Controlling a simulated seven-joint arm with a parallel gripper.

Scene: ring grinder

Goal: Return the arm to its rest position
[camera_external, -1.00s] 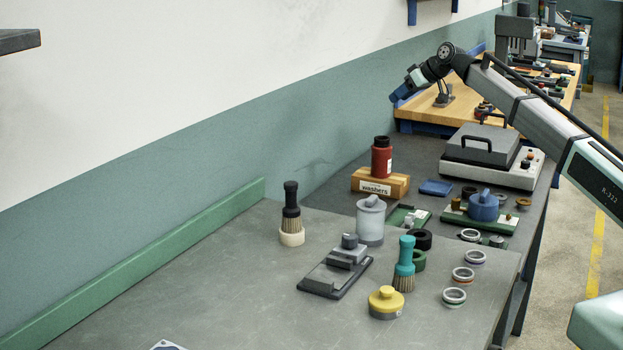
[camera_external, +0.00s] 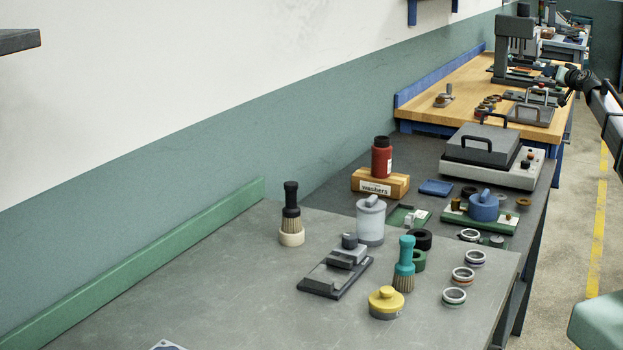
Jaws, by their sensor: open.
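My arm shows only at the right edge, where its dark wrist (camera_external: 578,80) hangs beside the far wooden bench. The fingers of my gripper cannot be made out there. The wrist is well apart from the things on the near grey table (camera_external: 230,285). On that table stand a black-handled brush (camera_external: 291,212), a grey lidded jar (camera_external: 370,220), a grey fixture (camera_external: 336,272), a teal brush (camera_external: 404,265) and a yellow-topped pot (camera_external: 386,302). Several rings lie at its right side, among them one near the front (camera_external: 454,297).
A dark bench beyond holds a red bottle (camera_external: 382,160) on a wooden "washers" block (camera_external: 380,184), a blue-topped pot (camera_external: 483,207) and a grey lidded machine (camera_external: 490,150). The wooden bench (camera_external: 450,85) stands further back. Floor with a yellow line (camera_external: 600,220) lies at right.

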